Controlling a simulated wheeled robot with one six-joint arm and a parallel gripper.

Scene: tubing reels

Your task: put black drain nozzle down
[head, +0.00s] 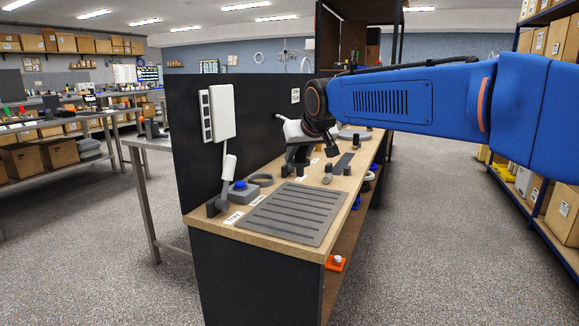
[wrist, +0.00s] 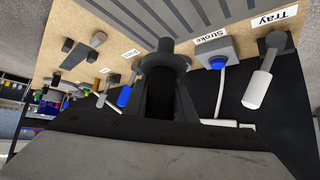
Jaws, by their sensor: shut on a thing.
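My gripper (wrist: 166,84) is shut on the black drain nozzle (wrist: 166,62), a dark piece with a wide round flange and a narrower stub. In the wrist view the nozzle sticks out past the fingers, over the wooden bench top. In the head view my gripper (head: 298,158) is above the middle of the bench, beyond the grooved grey tray (head: 293,214). The nozzle is small and dark there, hard to separate from the fingers. The tray also shows at the top of the wrist view (wrist: 215,14). Whether the nozzle touches anything below is unclear.
A blue-buttoned grey box (head: 246,190) and a white-handled lever (head: 225,182) stand left of the tray. A black panel (head: 260,115) rises behind. The tray's surface is clear.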

